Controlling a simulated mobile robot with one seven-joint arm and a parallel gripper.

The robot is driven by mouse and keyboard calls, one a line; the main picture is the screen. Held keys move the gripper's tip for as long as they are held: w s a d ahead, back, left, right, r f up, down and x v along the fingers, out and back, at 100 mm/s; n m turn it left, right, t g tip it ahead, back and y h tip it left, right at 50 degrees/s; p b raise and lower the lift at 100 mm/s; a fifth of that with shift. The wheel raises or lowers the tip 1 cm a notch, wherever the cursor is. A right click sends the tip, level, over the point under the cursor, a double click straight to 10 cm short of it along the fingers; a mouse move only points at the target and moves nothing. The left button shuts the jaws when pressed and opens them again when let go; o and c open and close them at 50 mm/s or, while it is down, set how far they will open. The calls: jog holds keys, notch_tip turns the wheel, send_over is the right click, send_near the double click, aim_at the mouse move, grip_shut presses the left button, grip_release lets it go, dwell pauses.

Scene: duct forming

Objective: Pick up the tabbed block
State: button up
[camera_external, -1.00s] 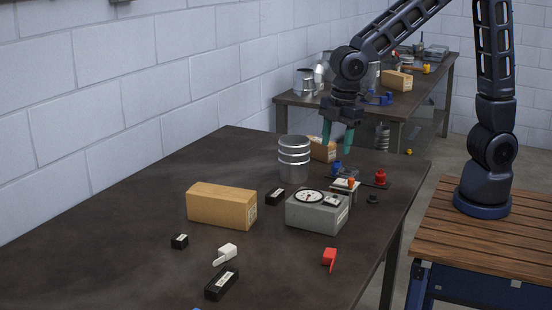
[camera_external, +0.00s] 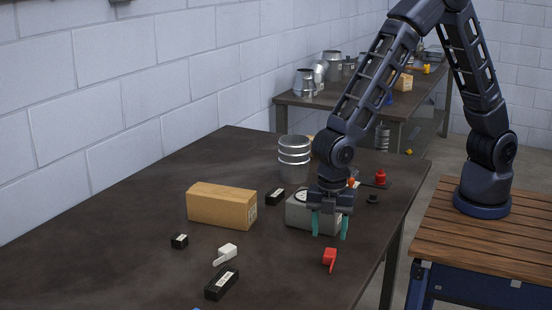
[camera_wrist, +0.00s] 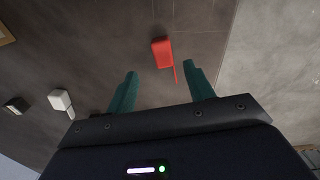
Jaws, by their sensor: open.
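Two small blocks with a thin tab lie on the dark table (camera_external: 130,255). The red tabbed block (camera_external: 329,256) is near the table's right edge; in the wrist view it (camera_wrist: 162,52) lies just beyond the fingertips, near the middle of the gap. The white tabbed block (camera_external: 228,249) lies to its left and also shows in the wrist view (camera_wrist: 60,99). My gripper (camera_external: 329,234) is open and empty, its teal fingers pointing down. It appears above the table, behind the red block in the external view. The fingertips also show in the wrist view (camera_wrist: 160,72).
A grey box with a dial (camera_external: 296,212) stands behind my gripper, partly hidden by it. A cardboard box (camera_external: 220,206), metal can (camera_external: 294,160) and black blocks (camera_external: 221,284) (camera_external: 179,241) (camera_external: 275,197) stand to the left. The table's right edge is close to the red block.

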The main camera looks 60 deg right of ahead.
aim_at(330, 252)
jog(key=shift+s+d+f, duration=0.1)
jog(key=shift+f, duration=1.65)
jog(key=shift+s+f, duration=0.1)
jog(key=shift+f, duration=1.6)
jog(key=c, duration=1.1)
jog(key=shift+r, duration=0.15)
